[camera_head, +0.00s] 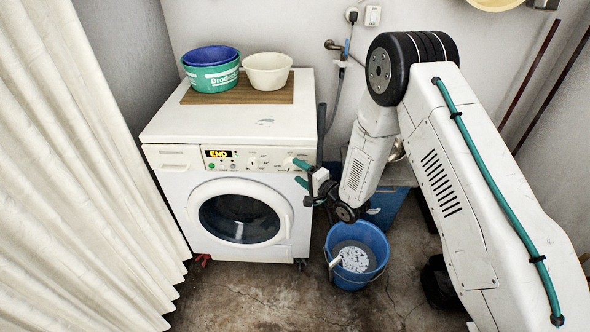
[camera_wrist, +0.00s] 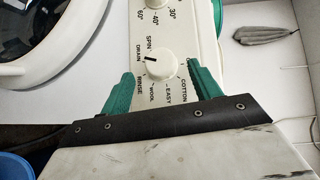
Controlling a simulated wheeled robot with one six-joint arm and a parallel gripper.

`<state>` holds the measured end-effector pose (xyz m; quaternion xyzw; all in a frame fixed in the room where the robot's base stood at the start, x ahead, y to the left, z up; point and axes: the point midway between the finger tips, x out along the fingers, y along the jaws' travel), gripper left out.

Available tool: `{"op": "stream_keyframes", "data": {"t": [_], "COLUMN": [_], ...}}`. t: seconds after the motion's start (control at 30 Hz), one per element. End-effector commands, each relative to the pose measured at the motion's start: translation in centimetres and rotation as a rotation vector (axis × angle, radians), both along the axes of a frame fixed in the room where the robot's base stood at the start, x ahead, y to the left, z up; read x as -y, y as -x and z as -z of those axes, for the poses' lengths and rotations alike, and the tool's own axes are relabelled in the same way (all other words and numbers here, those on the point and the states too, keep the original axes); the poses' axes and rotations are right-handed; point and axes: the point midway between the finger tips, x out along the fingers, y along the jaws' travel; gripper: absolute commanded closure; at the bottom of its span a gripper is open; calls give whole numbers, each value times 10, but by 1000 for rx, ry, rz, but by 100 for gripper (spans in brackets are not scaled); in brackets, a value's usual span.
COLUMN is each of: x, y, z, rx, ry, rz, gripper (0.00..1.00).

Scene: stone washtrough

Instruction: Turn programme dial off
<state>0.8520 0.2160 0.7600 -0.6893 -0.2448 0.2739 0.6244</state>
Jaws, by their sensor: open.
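The white washing machine (camera_head: 242,232) faces me, and its display (camera_head: 218,154) reads END. The programme dial (camera_wrist: 155,65) is a round white knob ringed by words such as SPIN, DRAIN, RINSE, WOOL, EASY and COTTON. Its dark pointer mark faces left in the wrist view, near SPIN and DRAIN. It also shows at the right of the panel in the head view (camera_head: 288,162). My gripper (camera_head: 299,173) is open in front of the dial. In the wrist view its teal fingers (camera_wrist: 160,76) stand on either side of the dial, with visible gaps.
A temperature dial (camera_wrist: 155,3) sits beside the programme dial. A green basin (camera_head: 212,77) and a cream bowl (camera_head: 268,70) stand on a board on top of the machine. A blue bucket (camera_head: 357,253) stands on the floor below my arm. A white curtain (camera_head: 75,180) hangs at left.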

Motion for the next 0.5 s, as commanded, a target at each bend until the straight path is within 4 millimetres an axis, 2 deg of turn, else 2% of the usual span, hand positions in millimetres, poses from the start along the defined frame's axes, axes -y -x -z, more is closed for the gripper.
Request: {"op": "stream_keyframes", "data": {"t": [0.2,0.5], "x": [-17,-20], "y": [-18,-21], "z": [2,2], "rx": [1,-1], "ry": [1,2], "rz": [0,0], "gripper": [37,37]}}
